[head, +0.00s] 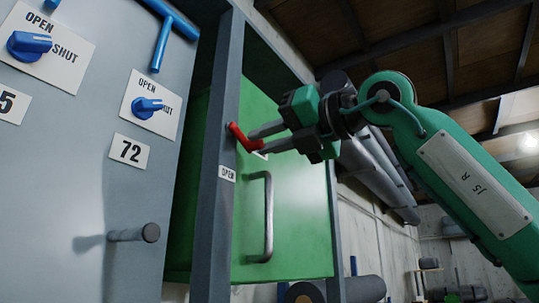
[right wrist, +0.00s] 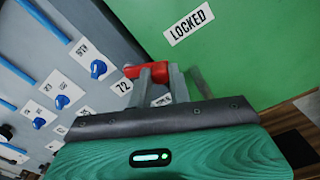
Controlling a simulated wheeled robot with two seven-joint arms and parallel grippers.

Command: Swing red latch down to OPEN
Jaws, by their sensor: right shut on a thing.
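The red latch (head: 239,135) is on the grey post beside the green cabinet door (head: 296,205). In the head view it slants down to the right, across the door's edge. My right gripper (head: 256,141) reaches in from the right, its two grey fingers shut on the latch. In the right wrist view the red latch (right wrist: 150,69) shows at the fingertips. An OPEN label (head: 227,173) is on the post below the latch. A LOCKED label (right wrist: 189,23) is on the green door; in the head view the fingers partly hide a white label. My left gripper is out of view.
A grey bar handle (head: 269,220) stands out from the green door below the latch. On the left, a grey panel (head: 60,190) carries blue knobs (head: 146,106) and a protruding peg (head: 134,234). Grey rolls (head: 365,289) lie at the bottom right.

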